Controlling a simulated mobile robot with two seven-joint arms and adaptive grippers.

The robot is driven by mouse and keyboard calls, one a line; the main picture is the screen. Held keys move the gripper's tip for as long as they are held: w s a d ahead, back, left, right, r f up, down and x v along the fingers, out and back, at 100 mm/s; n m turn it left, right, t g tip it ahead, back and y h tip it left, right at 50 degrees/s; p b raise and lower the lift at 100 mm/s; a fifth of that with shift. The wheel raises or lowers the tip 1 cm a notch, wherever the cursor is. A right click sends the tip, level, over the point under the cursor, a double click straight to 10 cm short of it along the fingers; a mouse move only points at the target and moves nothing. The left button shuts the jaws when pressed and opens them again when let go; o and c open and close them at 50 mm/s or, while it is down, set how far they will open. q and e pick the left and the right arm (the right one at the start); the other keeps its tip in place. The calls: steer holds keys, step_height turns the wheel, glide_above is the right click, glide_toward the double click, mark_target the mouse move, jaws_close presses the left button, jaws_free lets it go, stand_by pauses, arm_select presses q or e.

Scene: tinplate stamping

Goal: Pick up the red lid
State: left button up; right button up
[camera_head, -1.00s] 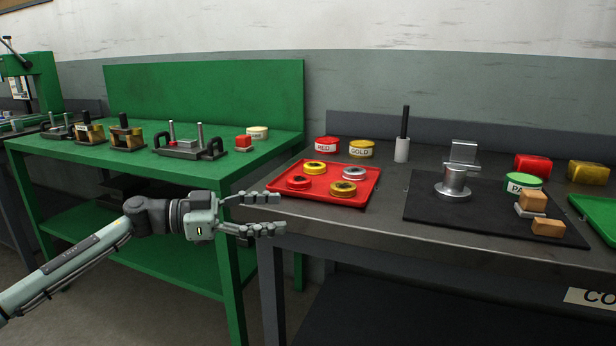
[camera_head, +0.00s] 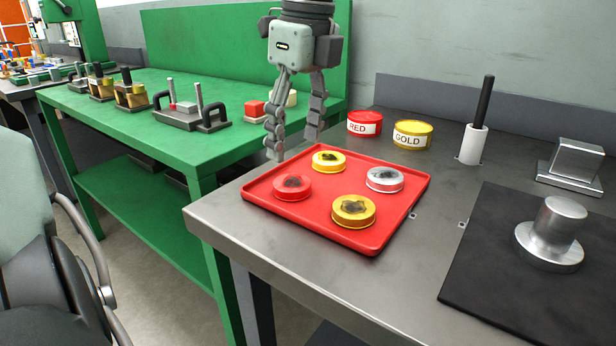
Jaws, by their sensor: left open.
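The red lid (camera_head: 292,186) lies in the left part of the red tray (camera_head: 372,241), with a dark mark on its top. A gold lid (camera_head: 329,160) lies behind it, a silver lid (camera_head: 384,179) to the right and another gold lid (camera_head: 353,210) in front right. My left gripper (camera_head: 294,150) points down with its fingers spread, empty, above the tray's back left edge. It is above and behind the red lid and not touching it. My right gripper is not in view.
Behind the tray stand a red tin labelled RED (camera_head: 364,123) and a gold tin labelled GOLD (camera_head: 412,134). A white holder with a black rod (camera_head: 474,143) stands right of them. A dark mat (camera_head: 486,262) bears a metal stamp (camera_head: 551,236). A green bench (camera_head: 150,92) adjoins at left.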

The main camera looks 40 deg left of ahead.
mark_target(292, 182)
arm_select(q)
steer(key=f, duration=0.4)
steer(key=a+f, duration=0.1)
steer(key=f, duration=0.2)
steer(key=shift+p, duration=0.35)
steer(key=c, duration=0.7)
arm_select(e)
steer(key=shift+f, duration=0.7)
arm_select(q)
steer(key=shift+r, duration=0.15)
step_height(292, 182, up, 4)
steer(key=shift+s+r+b, duration=0.1)
steer(key=shift+r+b, duration=0.05)
steer(key=shift+b, duration=0.15)
steer(key=shift+s+a+r+b, duration=0.25)
steer(key=shift+s+a+r, duration=0.7)
steer(key=shift+s, duration=0.8)
steer(key=shift+s+a+r+b, duration=0.2)
steer(key=shift+s+a+r, duration=0.4)
steer(key=shift+s+r, duration=0.9)
steer(key=shift+s+a+r+b, duration=0.25)
steer(key=shift+s+a+r, duration=0.55)
steer(key=shift+s, duration=1.2)
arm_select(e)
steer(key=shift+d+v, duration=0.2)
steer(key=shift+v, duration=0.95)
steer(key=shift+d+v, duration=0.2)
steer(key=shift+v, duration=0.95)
